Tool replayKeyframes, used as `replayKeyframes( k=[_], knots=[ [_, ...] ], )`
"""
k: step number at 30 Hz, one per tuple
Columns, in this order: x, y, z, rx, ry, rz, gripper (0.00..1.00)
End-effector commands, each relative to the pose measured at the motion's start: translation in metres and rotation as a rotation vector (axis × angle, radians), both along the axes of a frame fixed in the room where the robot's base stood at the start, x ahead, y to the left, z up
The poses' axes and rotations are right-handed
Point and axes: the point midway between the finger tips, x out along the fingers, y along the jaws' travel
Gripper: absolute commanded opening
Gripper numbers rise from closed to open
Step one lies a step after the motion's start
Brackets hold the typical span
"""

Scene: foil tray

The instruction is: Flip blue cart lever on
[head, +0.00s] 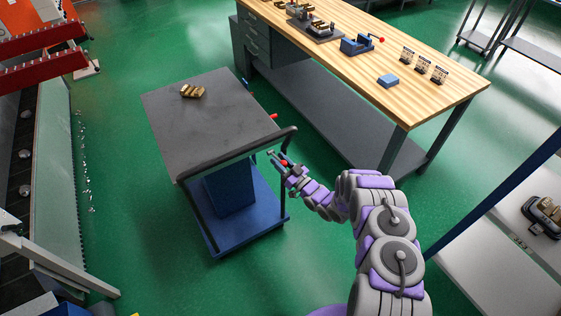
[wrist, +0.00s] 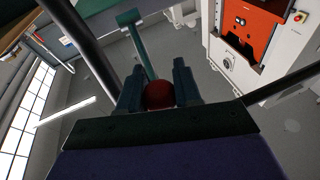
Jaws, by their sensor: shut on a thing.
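The blue cart (head: 228,190) with a dark grey top stands left of my arm in the head view. A dark push handle (head: 245,150) runs along its near side. My gripper (head: 283,163) is at the right end of the handle, close to the cart's side. In the wrist view my gripper (wrist: 158,90) is shut on the red knob (wrist: 159,95) of a lever, with one finger on each side. A teal bar (wrist: 138,45) extends beyond the knob. The lever's base is hard to make out.
A brass part (head: 193,91) lies on the cart top. A wooden workbench (head: 440,95) with a blue clamp (head: 357,45) and a blue block (head: 388,81) stands behind to the right. A grey shelf (head: 500,250) is at the lower right. Green floor is open left of the cart.

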Motion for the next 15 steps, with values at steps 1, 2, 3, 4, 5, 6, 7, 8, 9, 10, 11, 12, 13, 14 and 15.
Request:
replayKeyframes(
  k=[1,2,3,4,5,6,7,8,9,10,11,12,13,14,15],
  knots=[
    [-0.0007,0.0007,-0.0015,-0.002,0.004,0.001,0.00],
    [-0.0007,0.0007,-0.0015,-0.002,0.004,0.001,0.00],
    [-0.0007,0.0007,-0.0015,-0.002,0.004,0.001,0.00],
    [-0.0007,0.0007,-0.0015,-0.001,0.003,0.001,0.00],
    [-0.0007,0.0007,-0.0015,-0.001,0.003,0.001,0.00],
    [-0.0006,0.0007,-0.0013,-0.001,0.003,0.001,0.00],
    [-0.0006,0.0007,-0.0013,-0.001,0.003,0.001,0.00],
    [-0.0006,0.0007,-0.0013,-0.001,0.003,0.001,0.00],
    [-0.0006,0.0007,-0.0012,-0.002,0.002,0.001,0.00],
    [-0.0006,0.0007,-0.0012,-0.002,0.002,0.001,0.00],
    [-0.0006,0.0006,-0.0011,-0.002,0.003,0.001,0.36],
    [-0.0006,0.0006,-0.0010,-0.002,0.003,0.001,0.40],
    [-0.0006,0.0006,-0.0009,-0.001,0.002,0.001,0.43],
    [-0.0006,0.0005,-0.0007,-0.001,0.002,0.001,0.46],
    [-0.0007,0.0005,-0.0004,-0.001,0.001,0.000,0.49]
  ],
)
